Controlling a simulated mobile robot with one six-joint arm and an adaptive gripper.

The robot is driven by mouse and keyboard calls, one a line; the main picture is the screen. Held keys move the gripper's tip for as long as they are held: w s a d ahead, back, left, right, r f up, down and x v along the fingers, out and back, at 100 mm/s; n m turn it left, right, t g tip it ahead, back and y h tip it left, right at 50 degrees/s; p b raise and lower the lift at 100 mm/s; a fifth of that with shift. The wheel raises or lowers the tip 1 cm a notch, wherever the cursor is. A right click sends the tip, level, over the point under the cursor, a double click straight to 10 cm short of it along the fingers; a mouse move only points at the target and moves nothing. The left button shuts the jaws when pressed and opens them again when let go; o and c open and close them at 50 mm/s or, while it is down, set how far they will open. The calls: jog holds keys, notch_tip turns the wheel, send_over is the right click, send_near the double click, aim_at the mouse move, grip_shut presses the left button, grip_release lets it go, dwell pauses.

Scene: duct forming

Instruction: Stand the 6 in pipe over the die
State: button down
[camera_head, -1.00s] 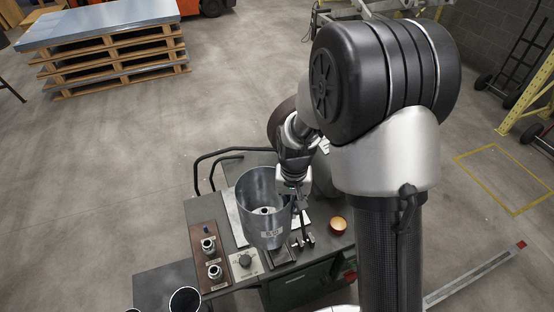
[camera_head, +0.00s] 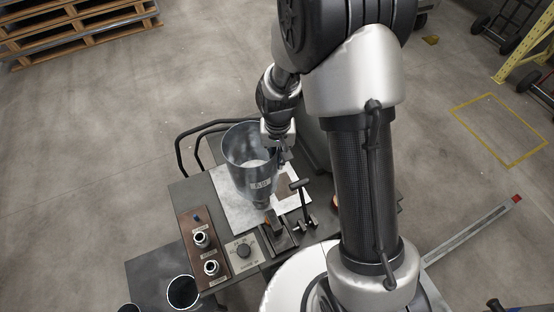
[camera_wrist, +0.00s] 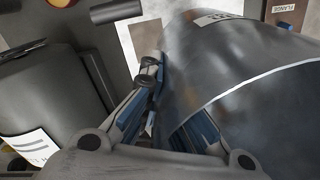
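The 6 in pipe (camera_head: 249,160) is a wide grey metal tube with a white label, upright and open at the top, in the head view. It fills the right of the wrist view (camera_wrist: 240,90). My gripper (camera_head: 280,152) is at its right wall. In the wrist view its blue-padded fingers (camera_wrist: 172,135) straddle the pipe's edge, closed on the wall. A narrower grey part (camera_head: 262,203) shows just under the pipe; I cannot tell whether it is the die. No die shows clearly, and the pipe's lower end may hide it.
A white sheet (camera_head: 232,207) lies on the dark bench beneath the pipe. A black lever (camera_head: 301,200) stands to the right. A dark open cylinder (camera_head: 183,291) stands lower left.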

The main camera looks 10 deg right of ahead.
jog(key=shift+w+f, duration=0.3)
jog(key=shift+f, duration=0.15)
jog(key=shift+s+f+b, duration=0.2)
jog(key=shift+f+b, duration=0.1)
jog(key=shift+b, duration=0.1)
jog(key=shift+w+f+b, duration=0.15)
jog(key=shift+f+b, duration=0.4)
jog(key=shift+f, duration=0.25)
notch_tip(320, 180, down, 8)
jog(key=b, duration=0.6)
jog(key=shift+f, duration=0.2)
jog(key=c, duration=1.7)
grip_release()
notch_tip(320, 180, up, 12)
jog(key=shift+r, duration=0.1)
